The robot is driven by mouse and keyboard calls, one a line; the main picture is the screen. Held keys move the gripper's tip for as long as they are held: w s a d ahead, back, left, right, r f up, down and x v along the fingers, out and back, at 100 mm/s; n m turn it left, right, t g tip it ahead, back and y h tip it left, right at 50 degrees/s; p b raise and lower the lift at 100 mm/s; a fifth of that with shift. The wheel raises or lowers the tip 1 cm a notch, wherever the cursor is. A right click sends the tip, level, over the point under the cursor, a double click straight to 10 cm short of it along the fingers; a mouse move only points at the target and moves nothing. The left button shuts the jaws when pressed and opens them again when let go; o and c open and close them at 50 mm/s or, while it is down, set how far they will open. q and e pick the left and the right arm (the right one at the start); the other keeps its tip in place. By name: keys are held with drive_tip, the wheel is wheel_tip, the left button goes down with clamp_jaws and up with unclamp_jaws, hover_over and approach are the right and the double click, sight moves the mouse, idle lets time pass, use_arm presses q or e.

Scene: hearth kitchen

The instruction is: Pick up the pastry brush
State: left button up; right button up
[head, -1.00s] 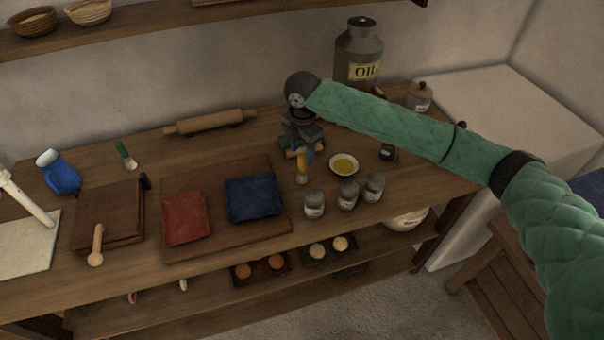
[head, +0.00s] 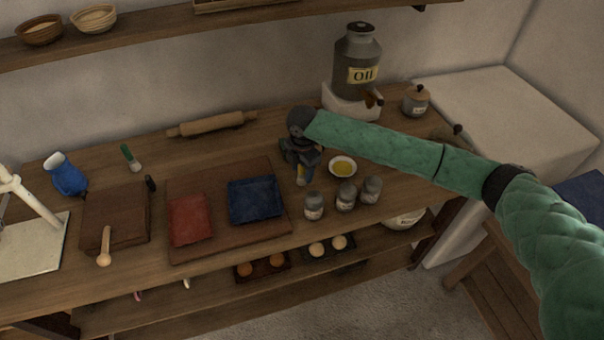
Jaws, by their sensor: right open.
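My right gripper (head: 301,163) points down at the middle of the wooden counter (head: 150,255), just right of the blue cloth. It is open. A second brush-like tool with a green handle and white end (head: 131,158) lies at the back left, far from the gripper. My left gripper is not in view.
The blue cloth (head: 254,200) and red cloth (head: 190,219) lie on a board to the left. A rolling pin (head: 212,124) lies behind.

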drive_tip(key=shift+f, duration=0.15)
clamp_jaws()
idle(0.4)
